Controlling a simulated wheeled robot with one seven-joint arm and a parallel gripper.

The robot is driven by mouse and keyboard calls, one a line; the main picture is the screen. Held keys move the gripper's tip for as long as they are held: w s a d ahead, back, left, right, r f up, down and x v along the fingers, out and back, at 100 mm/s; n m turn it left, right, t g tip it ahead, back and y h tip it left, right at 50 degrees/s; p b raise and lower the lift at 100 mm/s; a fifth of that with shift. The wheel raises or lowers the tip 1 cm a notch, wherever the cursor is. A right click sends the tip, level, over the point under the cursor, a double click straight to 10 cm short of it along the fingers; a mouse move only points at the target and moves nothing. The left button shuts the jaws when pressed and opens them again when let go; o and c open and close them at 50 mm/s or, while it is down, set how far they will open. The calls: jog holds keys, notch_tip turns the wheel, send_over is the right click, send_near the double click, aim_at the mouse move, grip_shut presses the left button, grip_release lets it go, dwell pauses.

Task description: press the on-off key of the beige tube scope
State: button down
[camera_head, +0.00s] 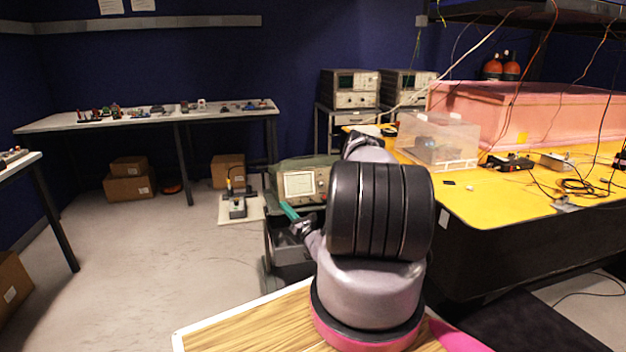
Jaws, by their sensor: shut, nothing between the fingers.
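A tube scope (303,184) with a beige front, a pale screen on its left and knobs on its right stands just beyond my arm. Its casing looks olive green. My gripper (288,211) shows a teal tip at the scope's lower front, below the screen. It is shut with nothing visible in it. I cannot tell whether the tip touches the scope. The on-off key is too small or hidden to make out. My own arm covers the area right of the scope.
Two more scopes (355,89) stand on racks at the back. A yellow table (480,205) with a clear box (437,142), cables and a pink foam block (530,112) lies right. A dark bin (287,252) sits below the near scope. Open floor (130,250) lies left.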

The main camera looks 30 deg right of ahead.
jog(key=shift+w, duration=0.15)
jog(key=shift+w+d+f, duration=0.1)
jog(key=shift+w+f, duration=0.05)
jog(key=shift+w, duration=0.1)
jog(key=shift+w, duration=0.2)
dwell(0.7)
jog(key=shift+s+r, duration=0.2)
jog(key=shift+s, duration=0.4)
jog(key=s+a+r, duration=0.1)
jog(key=s, duration=0.4)
jog(key=shift+s+a+r, duration=0.25)
jog(key=shift+a+r, duration=0.15)
dwell(0.5)
